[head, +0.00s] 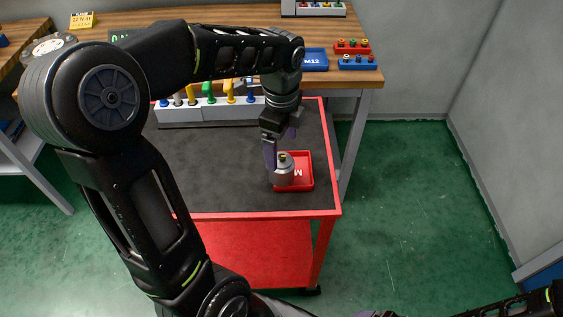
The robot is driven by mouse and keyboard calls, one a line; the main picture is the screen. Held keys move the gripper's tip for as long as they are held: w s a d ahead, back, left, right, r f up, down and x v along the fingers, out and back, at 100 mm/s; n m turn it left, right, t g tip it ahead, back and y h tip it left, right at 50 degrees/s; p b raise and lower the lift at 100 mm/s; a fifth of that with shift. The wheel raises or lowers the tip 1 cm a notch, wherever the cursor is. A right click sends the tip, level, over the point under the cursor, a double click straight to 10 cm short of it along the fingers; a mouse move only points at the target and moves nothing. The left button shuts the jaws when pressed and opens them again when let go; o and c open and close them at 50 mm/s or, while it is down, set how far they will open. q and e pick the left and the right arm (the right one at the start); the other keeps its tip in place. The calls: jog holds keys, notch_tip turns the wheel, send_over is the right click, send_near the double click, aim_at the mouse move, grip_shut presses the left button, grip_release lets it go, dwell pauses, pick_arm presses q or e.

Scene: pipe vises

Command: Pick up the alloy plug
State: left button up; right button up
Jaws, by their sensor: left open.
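A grey metal plug (283,171) with a yellow mark on top stands upright at the left side of a small red tray (304,172) on the cart's dark top. I take this for the alloy plug. My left gripper (280,147) points down over it, jaws open. One purple finger reaches down beside the plug's left upper side, and the other is higher, behind it. I cannot tell whether a finger touches the plug. Only a purple-grey bit of what looks like my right gripper (376,314) shows at the bottom edge.
The red cart (325,212) has a white rack (180,112) with several coloured-handled pieces at its back left. Behind it, a wooden bench (365,78) carries a blue tray (315,60) and small red and blue blocks. Green floor is free on the right.

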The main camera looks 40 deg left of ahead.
aim_at(282, 159)
pick_arm(q)
jog(key=shift+d, duration=0.1)
jog(key=shift+f, duration=1.35)
jog(key=f+p, duration=0.1)
jog(key=f, duration=0.4)
jog(key=shift+w+f, duration=0.1)
jog(key=shift+w, duration=0.1)
jog(key=shift+c, duration=0.4)
grip_shut()
